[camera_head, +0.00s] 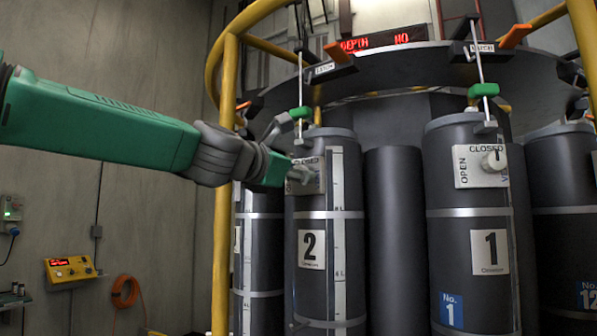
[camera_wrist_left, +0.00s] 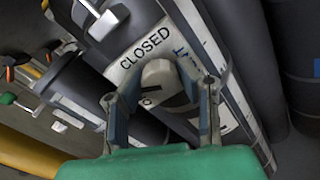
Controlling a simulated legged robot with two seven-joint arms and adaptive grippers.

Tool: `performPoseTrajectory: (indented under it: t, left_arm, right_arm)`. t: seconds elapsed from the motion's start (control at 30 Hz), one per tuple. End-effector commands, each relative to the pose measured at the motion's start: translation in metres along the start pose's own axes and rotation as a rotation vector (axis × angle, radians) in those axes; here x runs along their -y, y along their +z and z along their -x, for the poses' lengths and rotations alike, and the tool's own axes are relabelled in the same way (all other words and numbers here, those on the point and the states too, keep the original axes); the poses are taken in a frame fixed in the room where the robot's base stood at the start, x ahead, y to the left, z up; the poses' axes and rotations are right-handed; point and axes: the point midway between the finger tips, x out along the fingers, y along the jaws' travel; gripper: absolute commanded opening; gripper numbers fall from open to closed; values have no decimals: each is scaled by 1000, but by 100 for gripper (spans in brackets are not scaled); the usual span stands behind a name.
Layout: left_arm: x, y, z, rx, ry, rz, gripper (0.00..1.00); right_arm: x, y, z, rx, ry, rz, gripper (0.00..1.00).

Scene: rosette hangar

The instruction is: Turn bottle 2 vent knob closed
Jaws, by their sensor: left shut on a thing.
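Bottle 2 (camera_head: 311,270) is a dark grey upright cylinder with a white "2" label, left of the middle in the head view. Its vent knob (camera_wrist_left: 158,76) is a pale round knob on a white plate (camera_wrist_left: 134,62) marked "CLOSED" in the left wrist view. My left gripper (camera_head: 301,176) reaches in from the left at the bottle's upper part. Its two fingers (camera_wrist_left: 160,92) are shut on the knob, one on each side. The gripper hides most of the knob and plate in the head view. My right gripper is not in view.
Bottle 1 (camera_head: 463,220) stands to the right with its own pale knob (camera_head: 493,161) and plate. A yellow tubular frame (camera_head: 223,190) stands left of bottle 2. A dark ring (camera_head: 400,68) with latches and green-handled rods hangs above. A yellow control box (camera_head: 70,269) is at lower left.

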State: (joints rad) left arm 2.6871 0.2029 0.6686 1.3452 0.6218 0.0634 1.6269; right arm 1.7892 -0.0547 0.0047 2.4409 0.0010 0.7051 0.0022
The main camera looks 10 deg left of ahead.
Motion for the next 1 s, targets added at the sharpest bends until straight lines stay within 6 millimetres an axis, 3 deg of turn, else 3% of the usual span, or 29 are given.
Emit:
performPoseTrajectory:
  t: [1.0]
  left_arm:
    - [3, -3, 0, -2, -3, -925, 0]
  right_arm:
    - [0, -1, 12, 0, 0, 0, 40]
